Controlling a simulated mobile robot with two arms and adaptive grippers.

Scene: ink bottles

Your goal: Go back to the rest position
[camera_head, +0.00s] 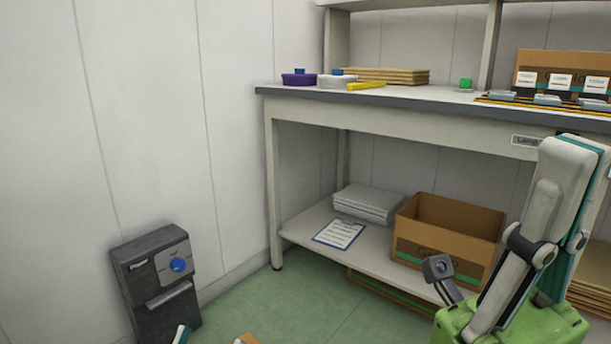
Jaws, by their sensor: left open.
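Neither of my grippers can be made out in the head view. A small white and teal part (181,335) is cut off by the bottom edge at the left; too little of it shows to tell its shape. A white jointed arm with teal sides (548,205) stands folded at the right, above a green body (510,326). A small grey camera-like part (439,268) sticks up beside that body. No jaws show on this arm.
A dark grey unit (155,275) stands left.

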